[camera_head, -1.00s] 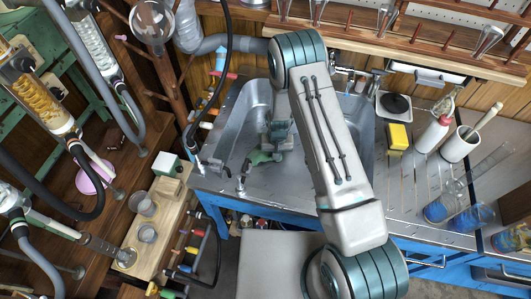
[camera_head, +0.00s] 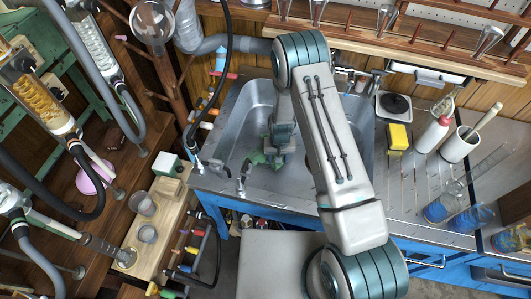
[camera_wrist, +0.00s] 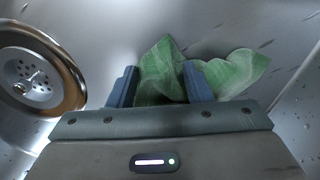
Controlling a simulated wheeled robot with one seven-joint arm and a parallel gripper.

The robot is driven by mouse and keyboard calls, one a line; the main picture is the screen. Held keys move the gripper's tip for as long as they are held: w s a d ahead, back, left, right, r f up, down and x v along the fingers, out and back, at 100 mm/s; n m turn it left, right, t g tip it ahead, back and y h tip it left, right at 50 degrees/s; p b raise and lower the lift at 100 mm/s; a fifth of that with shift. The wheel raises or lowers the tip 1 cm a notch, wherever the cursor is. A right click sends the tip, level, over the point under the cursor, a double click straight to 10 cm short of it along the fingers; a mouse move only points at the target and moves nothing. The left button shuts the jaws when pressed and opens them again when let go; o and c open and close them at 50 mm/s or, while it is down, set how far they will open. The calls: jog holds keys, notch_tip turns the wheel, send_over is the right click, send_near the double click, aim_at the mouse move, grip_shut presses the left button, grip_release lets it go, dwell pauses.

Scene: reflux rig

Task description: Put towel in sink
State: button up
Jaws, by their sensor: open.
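The green towel (camera_wrist: 162,70) lies crumpled in the metal sink (camera_wrist: 180,20), seen in the wrist view. Part of it shows between my fingers and part spreads to the right beyond the right finger. My gripper (camera_wrist: 160,85) is open, with its blue fingers apart on either side of the towel's left part. My arm hides part of the sink. I cannot tell whether my fingers touch the towel.
The round drain (camera_wrist: 35,72) is left of the gripper in the wrist view. Taps (camera_head: 243,175) stand at the sink's front left edge. A yellow sponge (camera_head: 398,137), a red-capped bottle (camera_head: 433,135) and glassware stand on the counter to the right.

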jog(key=s+d+r+p, duration=0.2)
jog(key=d+r+p, duration=0.1)
jog(key=r, duration=0.7)
jog(key=shift+s+p, duration=0.4)
jog(key=shift+p, duration=0.5)
jog(key=shift+w+f, duration=0.1)
jog(key=shift+w, duration=0.05)
jog(key=c, duration=0.8)
jog(key=shift+w+a+f, duration=0.1)
jog(key=shift+w+a, duration=0.05)
jog(key=shift+w, duration=0.1)
grip_shut()
jog(key=shift+w+a+f, duration=0.4)
jog(key=shift+w+f, duration=0.45)
jog(key=shift+w, duration=0.2)
jog(key=shift+w+a+f, duration=0.45)
jog(key=shift+w+f, duration=0.4)
jog(key=shift+w, duration=0.25)
jog(key=shift+w+a+f, duration=0.4)
jog(key=shift+w+f, duration=0.45)
jog(key=shift+w, duration=0.2)
jog(key=shift+f, duration=0.1)
notch_tip(320, 180, down, 5)
jog(key=b, duration=0.5)
jog(key=shift+f, duration=0.1)
